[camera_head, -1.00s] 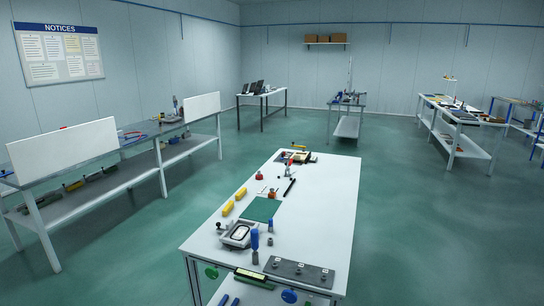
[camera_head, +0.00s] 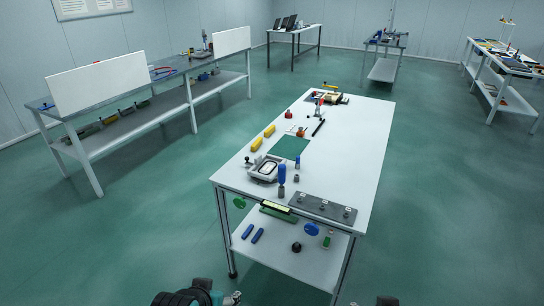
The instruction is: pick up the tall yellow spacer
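Two yellow blocks lie on the white table, along its left side beyond the grey tray. The nearer yellow block (camera_head: 257,144) and the farther yellow block (camera_head: 269,130) look alike in size. I cannot tell from here which one, if either, is the tall spacer. Nothing touches them. Dark and teal parts of my own arms show at the bottom edge, well short of the table. No gripper fingers can be made out.
The white table (camera_head: 355,145) holds a green mat (camera_head: 289,147), a grey tray (camera_head: 265,168), a blue-handled tool (camera_head: 282,174) and a grey panel (camera_head: 323,209) at its near edge. The table's right side is clear. A lower shelf (camera_head: 280,262) holds small parts. Open floor surrounds the table.

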